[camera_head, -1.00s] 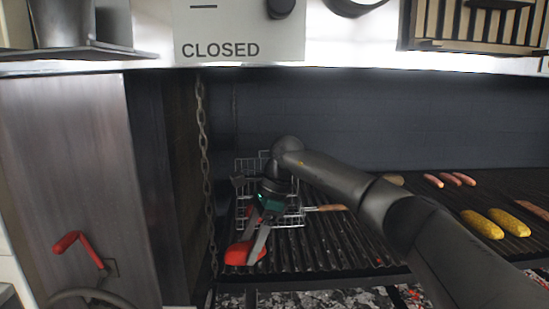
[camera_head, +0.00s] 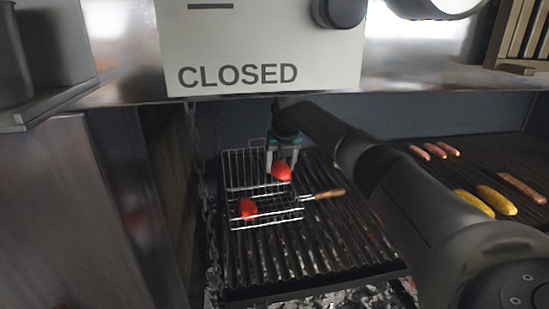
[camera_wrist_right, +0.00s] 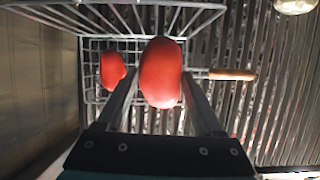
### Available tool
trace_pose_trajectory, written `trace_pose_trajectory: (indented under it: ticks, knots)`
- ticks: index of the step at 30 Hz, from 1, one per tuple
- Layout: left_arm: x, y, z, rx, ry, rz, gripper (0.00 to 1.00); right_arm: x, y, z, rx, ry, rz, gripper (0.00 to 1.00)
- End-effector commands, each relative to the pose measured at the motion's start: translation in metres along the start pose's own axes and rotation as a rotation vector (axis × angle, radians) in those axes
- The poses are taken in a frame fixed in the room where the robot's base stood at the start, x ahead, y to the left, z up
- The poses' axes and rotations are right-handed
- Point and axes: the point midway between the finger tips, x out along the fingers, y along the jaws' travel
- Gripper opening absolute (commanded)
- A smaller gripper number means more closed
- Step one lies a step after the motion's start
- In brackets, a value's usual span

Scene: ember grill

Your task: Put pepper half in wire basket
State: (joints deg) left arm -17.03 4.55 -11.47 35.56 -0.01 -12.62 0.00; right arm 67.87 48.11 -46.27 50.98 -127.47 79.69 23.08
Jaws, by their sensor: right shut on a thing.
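My right gripper (camera_head: 283,163) is shut on a red pepper half (camera_head: 281,171) and holds it over the wire basket (camera_head: 266,214). In the right wrist view the held pepper half (camera_wrist_right: 160,73) sits between the two fingers (camera_wrist_right: 160,95). Another red pepper half (camera_head: 248,208) lies in the left part of the basket; it also shows in the right wrist view (camera_wrist_right: 112,69). The basket is open, with its lid raised at the back, and its wooden handle (camera_head: 330,193) points right. My left gripper is not in view.
The basket stands on a dark grill grate (camera_head: 320,245). Sausages (camera_head: 435,151) and corn cobs (camera_head: 484,201) lie on the grate at the right. A chain (camera_head: 208,215) hangs left of the basket. A CLOSED sign (camera_head: 260,45) is above.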

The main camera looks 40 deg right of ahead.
Motion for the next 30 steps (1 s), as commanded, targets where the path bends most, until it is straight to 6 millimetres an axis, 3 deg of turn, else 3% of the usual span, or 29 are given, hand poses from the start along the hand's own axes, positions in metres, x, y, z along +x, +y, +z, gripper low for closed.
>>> trace_pose_trajectory:
  ticks: [8,30]
  knots:
    - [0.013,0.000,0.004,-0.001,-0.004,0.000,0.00,0.014,0.000,-0.006,0.002,0.000,0.000,0.12]
    - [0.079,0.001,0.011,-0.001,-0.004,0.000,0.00,0.082,0.001,-0.034,0.000,0.001,0.001,0.12]
